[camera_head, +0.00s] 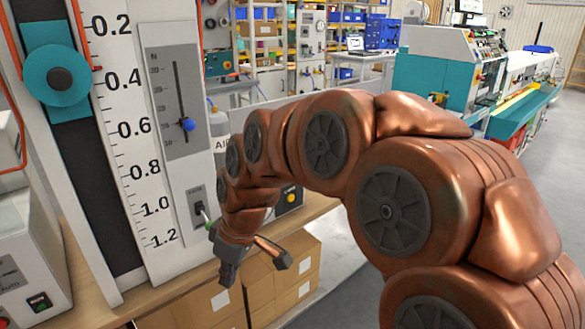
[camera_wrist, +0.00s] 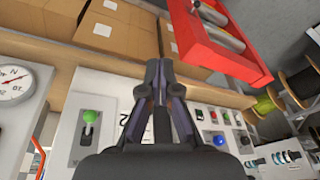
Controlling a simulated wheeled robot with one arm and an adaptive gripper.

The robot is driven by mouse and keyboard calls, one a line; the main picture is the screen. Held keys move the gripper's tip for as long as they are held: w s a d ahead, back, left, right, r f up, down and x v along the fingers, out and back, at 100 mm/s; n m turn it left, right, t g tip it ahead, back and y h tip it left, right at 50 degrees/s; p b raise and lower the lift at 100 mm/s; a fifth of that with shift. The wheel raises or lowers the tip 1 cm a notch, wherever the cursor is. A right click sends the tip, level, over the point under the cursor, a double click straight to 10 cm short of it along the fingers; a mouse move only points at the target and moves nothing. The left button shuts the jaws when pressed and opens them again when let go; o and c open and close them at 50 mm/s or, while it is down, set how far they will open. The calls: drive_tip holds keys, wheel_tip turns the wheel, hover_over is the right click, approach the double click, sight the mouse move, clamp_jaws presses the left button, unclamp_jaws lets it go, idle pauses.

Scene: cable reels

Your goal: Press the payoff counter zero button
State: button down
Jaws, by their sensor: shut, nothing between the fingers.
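My gripper (camera_head: 254,262) hangs at the end of my copper-coloured arm, in front of the bench edge and below the tall scale panel. In the wrist view its dark fingers (camera_wrist: 160,72) come together at the tips, shut with nothing between them. My gripper partly hides this panel. I cannot tell which control is the payoff counter zero button; labels are unreadable.
A green-tipped lever (camera_wrist: 89,117) and a round gauge (camera_wrist: 13,84) are on the left in the wrist view. A red frame (camera_wrist: 205,45) with rollers is at upper right. Cardboard boxes (camera_head: 215,303) stand below the bench. A blue-knob slider (camera_head: 187,124) is on the scale panel.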

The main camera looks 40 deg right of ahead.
drive_tip(key=w+d+n+t+h+b, duration=0.1)
drive_tip(key=w+d+t, duration=0.1)
drive_tip(key=w+d, duration=0.45)
drive_tip(key=w+d+r+n+t, duration=0.1)
drive_tip(key=w+d+t, duration=0.15)
drive_tip(key=d, duration=0.75)
drive_tip(key=w+d+n+t+h+b, duration=0.1)
drive_tip(key=w+d, duration=0.4)
drive_tip(key=d, duration=0.3)
drive_tip(key=d+n+t+h, duration=0.1)
drive_tip(key=d+h, duration=0.1)
drive_tip(key=d, duration=1.3)
drive_tip(key=shift+s+d+b, duration=0.2)
drive_tip(key=shift+s+b, duration=0.15)
drive_tip(key=shift+s, duration=0.1)
drive_tip(key=shift+w, duration=0.1)
drive_tip(key=w+p, duration=0.4)
drive_tip(key=w, duration=0.4)
drive_tip(key=shift+w, duration=0.35)
drive_tip(key=shift+d, duration=0.1)
